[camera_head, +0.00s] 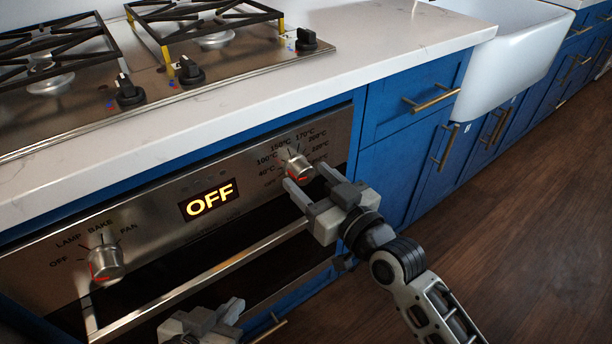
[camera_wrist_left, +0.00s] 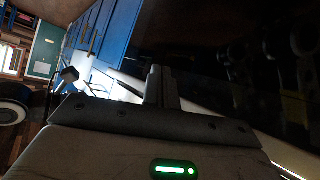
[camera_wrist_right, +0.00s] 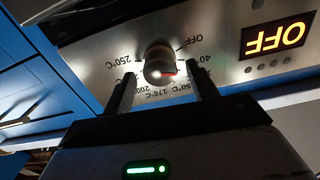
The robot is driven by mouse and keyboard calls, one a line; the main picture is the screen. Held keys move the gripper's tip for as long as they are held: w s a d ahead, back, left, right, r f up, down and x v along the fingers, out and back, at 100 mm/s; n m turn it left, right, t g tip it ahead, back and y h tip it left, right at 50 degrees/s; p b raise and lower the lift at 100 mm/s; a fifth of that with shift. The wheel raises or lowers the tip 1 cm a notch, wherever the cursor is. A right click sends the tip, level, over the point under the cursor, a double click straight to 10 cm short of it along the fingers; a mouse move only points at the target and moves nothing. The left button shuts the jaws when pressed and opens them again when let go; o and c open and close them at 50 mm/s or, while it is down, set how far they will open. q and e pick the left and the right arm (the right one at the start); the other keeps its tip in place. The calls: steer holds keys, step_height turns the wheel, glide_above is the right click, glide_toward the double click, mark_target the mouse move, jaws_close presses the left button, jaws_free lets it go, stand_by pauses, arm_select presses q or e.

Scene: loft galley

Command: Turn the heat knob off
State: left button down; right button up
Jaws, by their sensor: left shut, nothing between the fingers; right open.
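The oven's round metal knob with temperature marks (camera_head: 299,167) is at the right end of the steel panel. It has a red mark on its lower part; I cannot tell exactly which label it points to. It also shows in the right wrist view (camera_wrist_right: 158,62), between the fingertips. My right gripper (camera_head: 307,178) is open, its fingers on either side of this knob; contact is not clear. The right wrist view (camera_wrist_right: 159,75) shows a gap beside the knob. The display (camera_head: 209,200) reads OFF. My left gripper (camera_head: 233,309) is shut and empty, low in front of the oven.
A second knob (camera_head: 105,260) with LAMP, BAKE and FAN marks is at the panel's left. The oven handle bar (camera_head: 215,272) runs below the panel. Black hob knobs (camera_head: 190,72) sit on the cooktop above. Blue cabinets (camera_head: 410,108) and a white sink (camera_head: 520,48) lie right.

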steer(key=shift+x, duration=1.05)
steer(key=c, duration=1)
